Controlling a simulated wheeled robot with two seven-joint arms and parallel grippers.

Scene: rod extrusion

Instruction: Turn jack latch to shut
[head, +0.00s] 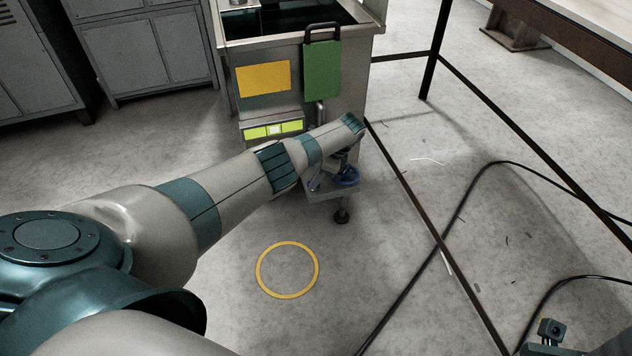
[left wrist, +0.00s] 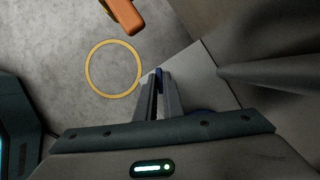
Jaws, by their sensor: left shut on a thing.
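The jack latch looks to be the small blue part (head: 347,177) at the grey foot plate (head: 337,191), low at the front corner of the metal machine. My left gripper (head: 326,180) is at this part, its fingers partly hidden by my own arm. In the left wrist view, my left gripper (left wrist: 160,82) is shut on a narrow blue piece (left wrist: 159,76) between the fingertips. More blue (left wrist: 199,110) shows beside the right finger, largely covered. How far the latch is turned cannot be told. The fingers of my right gripper are not seen.
The machine (head: 345,85) carries a green panel (head: 321,72) and a yellow plate (head: 263,77). A yellow ring (head: 287,243) marks the floor. Black cables (head: 447,226) run across the floor at right. An orange part (left wrist: 123,14) shows in the wrist view. Grey cabinets (head: 150,55) stand behind.

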